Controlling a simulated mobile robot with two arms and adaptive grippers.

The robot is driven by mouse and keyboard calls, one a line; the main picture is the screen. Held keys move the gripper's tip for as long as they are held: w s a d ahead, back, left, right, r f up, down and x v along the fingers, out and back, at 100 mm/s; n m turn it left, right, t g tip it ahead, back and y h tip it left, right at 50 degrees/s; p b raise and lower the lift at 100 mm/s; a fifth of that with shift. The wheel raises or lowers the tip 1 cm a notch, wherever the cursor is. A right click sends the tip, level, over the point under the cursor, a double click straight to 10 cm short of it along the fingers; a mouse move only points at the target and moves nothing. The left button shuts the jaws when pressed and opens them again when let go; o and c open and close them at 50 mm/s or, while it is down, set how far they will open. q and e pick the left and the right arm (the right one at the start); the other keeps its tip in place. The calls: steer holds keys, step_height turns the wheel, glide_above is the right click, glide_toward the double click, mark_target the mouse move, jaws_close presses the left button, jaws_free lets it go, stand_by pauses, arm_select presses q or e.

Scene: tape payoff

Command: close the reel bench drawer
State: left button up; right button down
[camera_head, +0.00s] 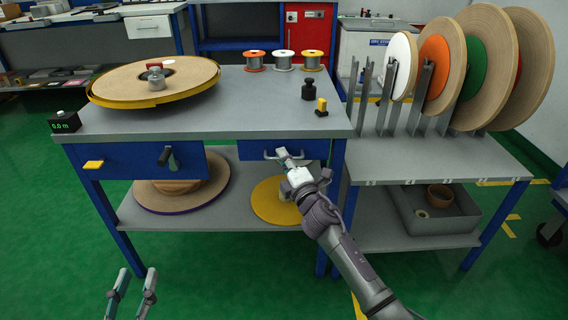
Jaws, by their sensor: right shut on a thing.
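The reel bench (240,110) has a grey top and blue legs. Its drawer has a blue front (318,150) under the right part of the top, with a grey bar handle (266,155). No drawer interior shows, and I cannot tell exactly how far the front stands from the bench. My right gripper (285,154) is shut on the drawer handle, its arm reaching up from the lower right and hiding part of the front. My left gripper (132,286) is open and empty at the bottom left, over the green floor, away from the bench.
A large tape reel (200,72), small spools (283,62) and a black knobbed weight (308,90) are on the top. A yellow disc (268,205) lies on the lower shelf. A rack (420,100) of upright reels stands right. The floor (220,275) in front is clear.

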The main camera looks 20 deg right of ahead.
steer(key=shift+w+d, duration=0.1)
steer(key=c, duration=1.5)
jaws_free()
steer(key=shift+c, duration=0.2)
steer(key=shift+s+f, duration=0.15)
steer(key=shift+s, duration=0.2)
steer(key=v, duration=1.1)
steer(key=shift+s, duration=0.1)
